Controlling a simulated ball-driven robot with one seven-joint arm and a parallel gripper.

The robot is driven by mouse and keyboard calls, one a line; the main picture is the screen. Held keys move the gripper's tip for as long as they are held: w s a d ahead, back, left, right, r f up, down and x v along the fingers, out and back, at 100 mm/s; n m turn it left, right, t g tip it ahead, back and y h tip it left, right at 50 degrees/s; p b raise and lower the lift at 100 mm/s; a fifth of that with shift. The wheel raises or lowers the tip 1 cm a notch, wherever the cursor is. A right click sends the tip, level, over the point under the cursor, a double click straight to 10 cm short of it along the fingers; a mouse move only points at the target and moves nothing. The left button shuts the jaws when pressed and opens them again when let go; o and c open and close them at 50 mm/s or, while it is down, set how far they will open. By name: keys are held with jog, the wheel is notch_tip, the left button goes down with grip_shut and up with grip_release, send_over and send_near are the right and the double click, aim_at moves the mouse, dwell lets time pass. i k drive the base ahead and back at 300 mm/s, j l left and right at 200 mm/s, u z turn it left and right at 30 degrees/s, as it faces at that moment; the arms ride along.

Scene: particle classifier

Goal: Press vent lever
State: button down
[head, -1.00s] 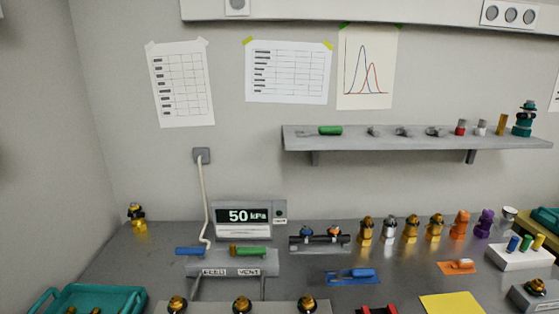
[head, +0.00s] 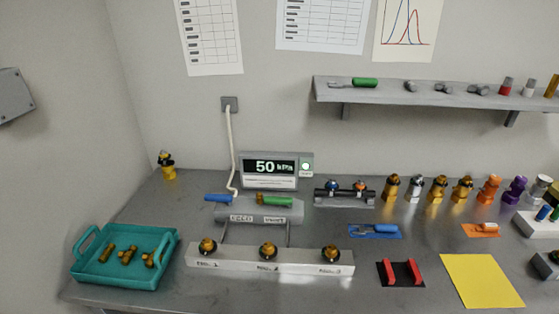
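The grey manifold (head: 262,213) stands on the bench with two labelled levers on top. The green lever (head: 274,201) with a brass fitting sits above the right label, which seems to read VENT. The blue lever (head: 218,198) sits above the left label, which seems to read FEED. Both lie roughly level. The pressure display (head: 270,167) behind them reads 50 kPa, with a small green light at its right. My gripper is not in view.
A long grey block (head: 300,260) with brass-topped fittings stands in front of the manifold. A teal tray (head: 92,279) with brass parts is at left. A valve rack (head: 345,192), a red-armed holder (head: 388,273) and a yellow sheet (head: 480,280) are to the right.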

aim_at(270, 200)
jog(key=i+j, duration=0.1)
jog(key=j, duration=0.35)
jog(key=i+j, duration=0.1)
jog(key=j, duration=0.8)
jog(key=i+j, duration=0.15)
jog(key=j, duration=0.3)
jog(key=j+u, duration=0.05)
